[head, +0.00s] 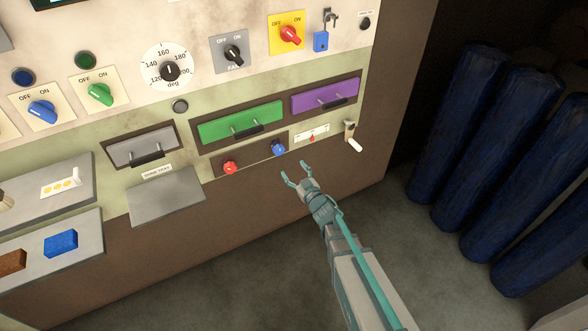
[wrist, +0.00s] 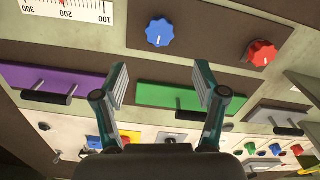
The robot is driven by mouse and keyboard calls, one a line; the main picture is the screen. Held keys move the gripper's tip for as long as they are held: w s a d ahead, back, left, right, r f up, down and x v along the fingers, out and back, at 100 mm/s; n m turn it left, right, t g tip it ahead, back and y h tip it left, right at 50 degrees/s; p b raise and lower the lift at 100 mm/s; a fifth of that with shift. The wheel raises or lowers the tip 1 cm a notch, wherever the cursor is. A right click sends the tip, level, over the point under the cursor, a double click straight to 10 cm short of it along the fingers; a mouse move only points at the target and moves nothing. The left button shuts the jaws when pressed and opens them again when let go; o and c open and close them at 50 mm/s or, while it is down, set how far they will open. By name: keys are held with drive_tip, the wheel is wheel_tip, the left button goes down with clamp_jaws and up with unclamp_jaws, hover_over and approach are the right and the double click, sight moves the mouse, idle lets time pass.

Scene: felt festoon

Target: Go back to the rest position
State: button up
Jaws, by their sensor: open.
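My gripper (head: 295,175) is open and empty in the head view, in front of the panel's lower brown part. It is below and a little right of the blue knob (head: 278,149). In the wrist view its two fingers (wrist: 165,88) stand wide apart with nothing between them. There the blue knob (wrist: 160,32) shows beyond the fingertips, apart from them, with the red knob (wrist: 262,53) to its right. The green drawer (wrist: 172,95) shows behind and between the fingers.
The purple drawer (head: 325,95), a gauge (head: 311,134) and a white-tipped lever (head: 353,142) are up and right of my gripper. A grey shelf (head: 165,197) juts out at left, near trays holding a blue block (head: 61,243). Dark blue rolls (head: 510,150) stand at right. The floor between is clear.

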drive_tip(key=s+d+f+m+g+h, duration=0.2)
drive_tip(key=d+f+m+g+h, duration=0.1)
drive_tip(key=d+f+h, duration=0.6)
drive_tip(key=s+d+f+m+g+h+p, duration=0.1)
drive_tip(key=s+d+f+g, duration=0.2)
drive_tip(key=s+f, duration=0.25)
drive_tip(key=s+d+f+m+g+p, duration=0.1)
drive_tip(key=s+d+f+g, duration=0.2)
drive_tip(key=s+f, duration=0.25)
drive_tip(key=s+d+m+g+p, duration=0.1)
drive_tip(key=s+g, duration=0.3)
drive_tip(key=s, duration=0.9)
drive_tip(key=s+d+m+g+p, duration=0.1)
drive_tip(key=s+g, duration=0.4)
drive_tip(key=s, duration=0.8)
drive_tip(key=s+d+m+g+y+p, duration=0.1)
drive_tip(key=s+g+p, duration=0.2)
drive_tip(key=s, duration=1)
drive_tip(key=shift+s+r+g+p, duration=0.15)
drive_tip(key=shift+s+g+p, duration=0.15)
drive_tip(key=shift+g, duration=0.4)
